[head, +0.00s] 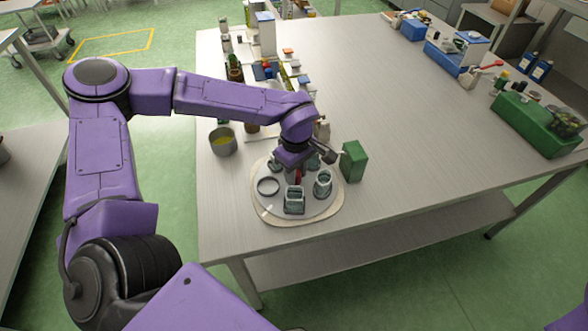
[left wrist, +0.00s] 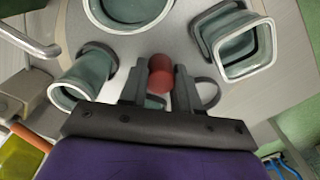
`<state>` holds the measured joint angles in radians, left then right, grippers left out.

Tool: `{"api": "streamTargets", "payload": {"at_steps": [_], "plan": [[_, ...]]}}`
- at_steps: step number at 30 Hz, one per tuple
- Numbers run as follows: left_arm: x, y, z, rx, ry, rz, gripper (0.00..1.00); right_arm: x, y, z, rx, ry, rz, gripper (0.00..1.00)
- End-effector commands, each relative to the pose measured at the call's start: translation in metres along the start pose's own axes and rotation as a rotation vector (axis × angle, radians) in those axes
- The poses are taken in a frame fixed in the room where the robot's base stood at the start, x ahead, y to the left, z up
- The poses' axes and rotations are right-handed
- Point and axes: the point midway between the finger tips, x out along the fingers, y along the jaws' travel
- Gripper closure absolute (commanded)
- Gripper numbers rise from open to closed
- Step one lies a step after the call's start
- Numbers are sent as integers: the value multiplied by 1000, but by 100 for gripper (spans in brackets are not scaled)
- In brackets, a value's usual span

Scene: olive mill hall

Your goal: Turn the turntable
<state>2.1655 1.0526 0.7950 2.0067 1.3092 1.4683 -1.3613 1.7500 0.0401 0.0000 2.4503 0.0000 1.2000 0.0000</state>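The turntable (head: 272,206) is a round grey disc on a pale base near the table's front edge. It carries several grey-green glass-like vessels, among them a square one (head: 294,201), which also shows in the left wrist view (left wrist: 242,48), a round one (head: 323,184) and a dark ring (head: 268,186). A red upright knob (left wrist: 160,74) stands on the disc among the vessels. My left gripper (left wrist: 160,84) reaches down over the disc, its two fingers closed against the knob's sides. In the head view the wrist hides part of the disc's far side. My right gripper is out of view.
A green box (head: 354,161) stands close to the disc's right. A grey pot (head: 223,141) with yellow contents stands to its left. Bottles and boxes crowd behind my left forearm. The table (head: 410,150) is bare to the right, up to a green crate (head: 534,125).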

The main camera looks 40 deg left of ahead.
Motion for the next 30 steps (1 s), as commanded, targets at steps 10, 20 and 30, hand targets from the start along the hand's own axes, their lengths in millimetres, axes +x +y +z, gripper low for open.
{"api": "streamTargets", "payload": {"at_steps": [10, 20, 30], "plan": [[0, -1, 1, -247, -1, -2, 90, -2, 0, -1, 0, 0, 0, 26], [2, 0, 1, -947, -1, -1, 90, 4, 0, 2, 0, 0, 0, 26], [1, -1, 0, -1048, -1, -1, 90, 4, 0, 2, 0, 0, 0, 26]]}}
